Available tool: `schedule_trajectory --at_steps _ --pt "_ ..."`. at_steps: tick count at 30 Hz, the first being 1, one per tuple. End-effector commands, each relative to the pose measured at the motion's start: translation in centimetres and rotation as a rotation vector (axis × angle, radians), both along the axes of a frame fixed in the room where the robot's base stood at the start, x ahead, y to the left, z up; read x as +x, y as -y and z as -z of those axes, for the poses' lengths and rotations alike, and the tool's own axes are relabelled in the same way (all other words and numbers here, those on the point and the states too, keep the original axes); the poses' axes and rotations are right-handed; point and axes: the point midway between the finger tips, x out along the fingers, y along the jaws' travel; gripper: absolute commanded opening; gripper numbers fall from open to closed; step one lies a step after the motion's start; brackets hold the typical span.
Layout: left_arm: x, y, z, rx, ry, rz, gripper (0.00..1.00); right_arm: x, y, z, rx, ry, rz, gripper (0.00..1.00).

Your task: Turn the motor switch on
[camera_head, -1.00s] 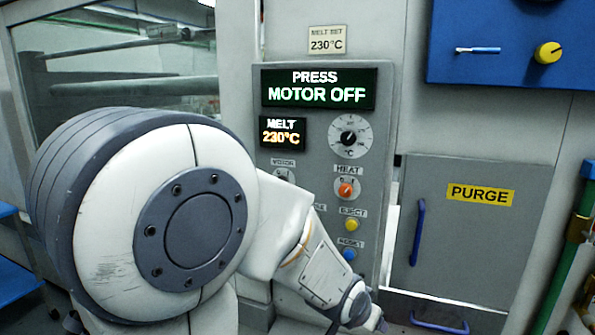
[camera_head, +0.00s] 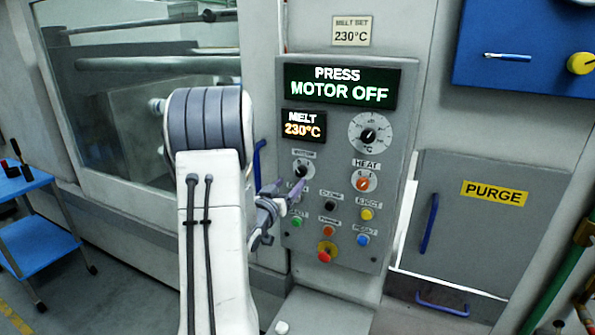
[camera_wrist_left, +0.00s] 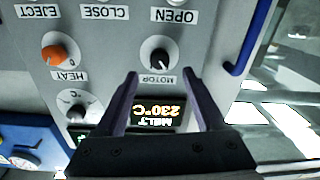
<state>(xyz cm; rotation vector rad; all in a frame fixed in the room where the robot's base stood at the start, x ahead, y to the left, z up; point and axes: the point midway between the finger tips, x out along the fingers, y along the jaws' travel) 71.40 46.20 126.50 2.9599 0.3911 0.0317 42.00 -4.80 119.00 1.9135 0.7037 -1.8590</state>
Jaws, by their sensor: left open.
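The motor switch (camera_head: 302,170) is a black rotary knob on a pale dial, on the grey control panel below the melt display. It also shows upside down in the left wrist view (camera_wrist_left: 159,59), above its MOTOR label. My left gripper (camera_head: 289,187) is at the panel, with its purple fingers close to the knob. In the left wrist view the open fingers (camera_wrist_left: 160,75) straddle the line to the knob, one on each side. I cannot tell whether they touch it. The display (camera_head: 340,84) reads PRESS MOTOR OFF. My right gripper is not in view.
The orange heat knob (camera_head: 363,183) is right of the motor switch. Several push buttons and a red emergency stop (camera_head: 326,252) sit below. A blue handle (camera_head: 258,165) is left of the panel. The purge door (camera_head: 465,210) is at the right.

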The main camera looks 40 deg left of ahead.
Motion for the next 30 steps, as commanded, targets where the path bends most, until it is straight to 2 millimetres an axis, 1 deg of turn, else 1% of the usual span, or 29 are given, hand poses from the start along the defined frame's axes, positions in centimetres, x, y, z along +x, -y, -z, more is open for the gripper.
schedule_trajectory --at_steps 1,3,6,9,13,21,23,24,27,30 --pt "1.1 -0.1 -0.4 -0.001 -0.001 0.003 0.71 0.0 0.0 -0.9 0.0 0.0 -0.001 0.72" --pt "2.3 -0.5 -0.4 -0.001 -0.001 0.002 0.71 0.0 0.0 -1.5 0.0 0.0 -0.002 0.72" --pt "3.7 -0.9 -0.3 -0.001 -0.001 0.002 0.71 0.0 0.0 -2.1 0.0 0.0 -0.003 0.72" --pt "4.7 -1.2 -0.2 -0.001 -0.002 0.0 0.71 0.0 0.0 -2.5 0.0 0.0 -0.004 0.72" --pt "5.4 -1.4 -0.1 -0.001 -0.001 0.0 0.71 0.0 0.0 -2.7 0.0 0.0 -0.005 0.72" --pt "5.5 -1.4 0.0 0.0 -0.001 -0.001 0.71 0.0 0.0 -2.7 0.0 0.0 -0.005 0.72" --pt "5.5 -1.4 0.0 0.0 -0.001 -0.001 0.48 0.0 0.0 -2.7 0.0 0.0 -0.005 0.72" --pt "5.4 -1.5 0.0 0.0 -0.001 -0.001 0.33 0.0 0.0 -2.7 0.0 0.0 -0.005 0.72" --pt "5.4 -1.5 0.0 0.0 -0.001 -0.001 0.0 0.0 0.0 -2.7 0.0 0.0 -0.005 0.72" --pt "5.4 -1.4 0.0 0.0 -0.001 -0.001 0.0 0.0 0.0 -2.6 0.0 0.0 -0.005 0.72"
